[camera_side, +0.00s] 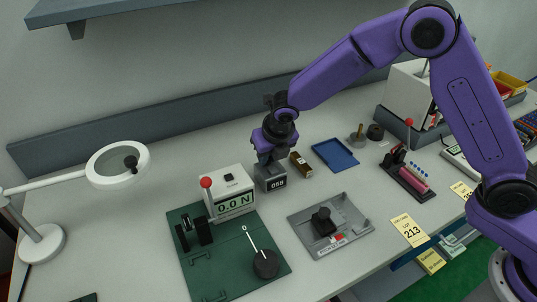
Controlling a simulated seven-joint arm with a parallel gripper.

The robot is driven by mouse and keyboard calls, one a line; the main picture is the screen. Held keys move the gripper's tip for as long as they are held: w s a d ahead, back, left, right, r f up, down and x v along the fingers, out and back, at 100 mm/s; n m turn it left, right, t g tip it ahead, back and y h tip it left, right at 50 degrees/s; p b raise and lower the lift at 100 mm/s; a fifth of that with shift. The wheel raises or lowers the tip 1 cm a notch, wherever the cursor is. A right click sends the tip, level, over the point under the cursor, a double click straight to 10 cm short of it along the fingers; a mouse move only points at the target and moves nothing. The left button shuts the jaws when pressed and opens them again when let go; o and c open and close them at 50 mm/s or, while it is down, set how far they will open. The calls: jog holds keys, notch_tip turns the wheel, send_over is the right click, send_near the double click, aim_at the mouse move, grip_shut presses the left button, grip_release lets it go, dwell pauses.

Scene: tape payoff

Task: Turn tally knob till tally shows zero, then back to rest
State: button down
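The tally (276,184) is a small dark grey box on the table near the middle of the picture. Its white display appears to read 058. My gripper (266,160) points down right over the tally, with its fingertips at or just behind the top of the box. The tally knob cannot be made out; the gripper may be hiding it. The fingers are too small and dark to tell whether they are open, shut or touching the tally.
A white force meter (230,190) reading 0.0 N stands left on a green mat (210,270). A brown block (300,164) is close right of the tally. A blue tray (335,154) lies beyond it. A grey fixture plate (345,240) lies in front.

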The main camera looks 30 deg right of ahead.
jog(key=shift+m, duration=0.4)
jog(key=m+h, duration=0.1)
jog(key=m, duration=0.2)
jog(key=shift+a+h, duration=0.25)
jog(key=shift+h, duration=0.15)
jog(key=shift+m+g+h, duration=0.5)
jog(key=shift+m+g, duration=0.1)
jog(key=shift+m, duration=1.3)
